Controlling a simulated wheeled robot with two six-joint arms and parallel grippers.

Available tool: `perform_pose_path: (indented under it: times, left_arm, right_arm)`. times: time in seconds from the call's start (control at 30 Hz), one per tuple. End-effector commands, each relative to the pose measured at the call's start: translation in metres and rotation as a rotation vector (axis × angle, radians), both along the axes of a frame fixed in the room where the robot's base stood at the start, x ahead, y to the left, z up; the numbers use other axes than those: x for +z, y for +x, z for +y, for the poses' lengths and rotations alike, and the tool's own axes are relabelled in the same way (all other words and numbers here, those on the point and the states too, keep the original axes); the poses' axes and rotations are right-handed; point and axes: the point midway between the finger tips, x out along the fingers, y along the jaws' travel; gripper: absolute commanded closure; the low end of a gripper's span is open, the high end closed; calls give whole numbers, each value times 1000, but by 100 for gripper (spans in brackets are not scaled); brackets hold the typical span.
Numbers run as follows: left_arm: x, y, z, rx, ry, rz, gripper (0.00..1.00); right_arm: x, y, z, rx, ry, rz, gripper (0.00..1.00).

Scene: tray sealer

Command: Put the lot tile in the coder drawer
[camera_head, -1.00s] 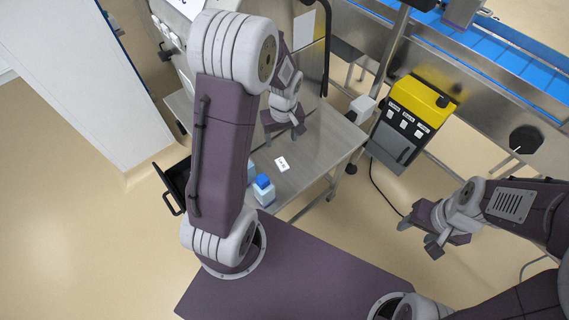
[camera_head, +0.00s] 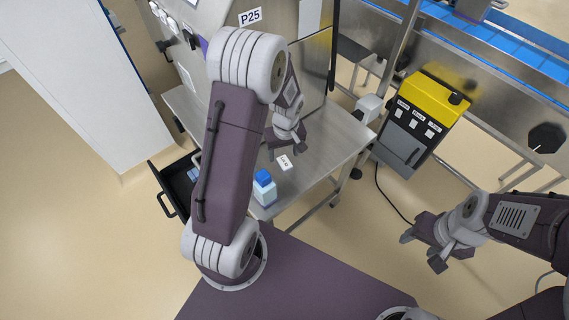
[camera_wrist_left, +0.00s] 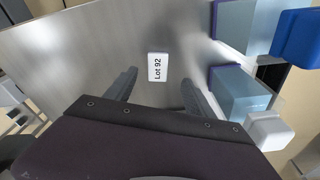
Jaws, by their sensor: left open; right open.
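The lot tile (camera_head: 284,162), a small white plate, lies flat on the steel table (camera_head: 325,150). In the left wrist view the tile (camera_wrist_left: 158,67) reads "Lot 92" and lies just beyond and between the fingertips. My left gripper (camera_head: 287,147) is open and empty above the table, close to the tile; its fingers also show in the left wrist view (camera_wrist_left: 158,88). The coder drawer (camera_head: 172,182) appears to be the dark drawer pulled open at the table's left, partly hidden behind my left arm. My right gripper (camera_head: 423,245) is open and empty, off to the right over the floor.
A blue-capped bottle (camera_head: 264,188) stands near the table's front edge, close to the tile. The left wrist view shows a blue cap (camera_wrist_left: 297,38) and a white cap (camera_wrist_left: 270,130). A yellow-topped control box (camera_head: 421,118) and blue conveyor (camera_head: 490,65) are at right.

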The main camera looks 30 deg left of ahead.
Motion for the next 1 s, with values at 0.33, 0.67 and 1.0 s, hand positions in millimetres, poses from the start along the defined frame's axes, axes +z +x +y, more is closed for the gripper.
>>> perform_pose_path:
  times: [0.33,0.67,1.0]
  left_arm:
    - [-49,7,0,0,0,1,37]
    - [-49,7,0,0,0,0,76]
    - [-48,7,0,0,-1,1,100]
  right_arm:
    - [-11,0,0,0,0,0,46]
    - [-10,0,0,0,0,0,46]
    - [-10,0,0,0,0,0,46]
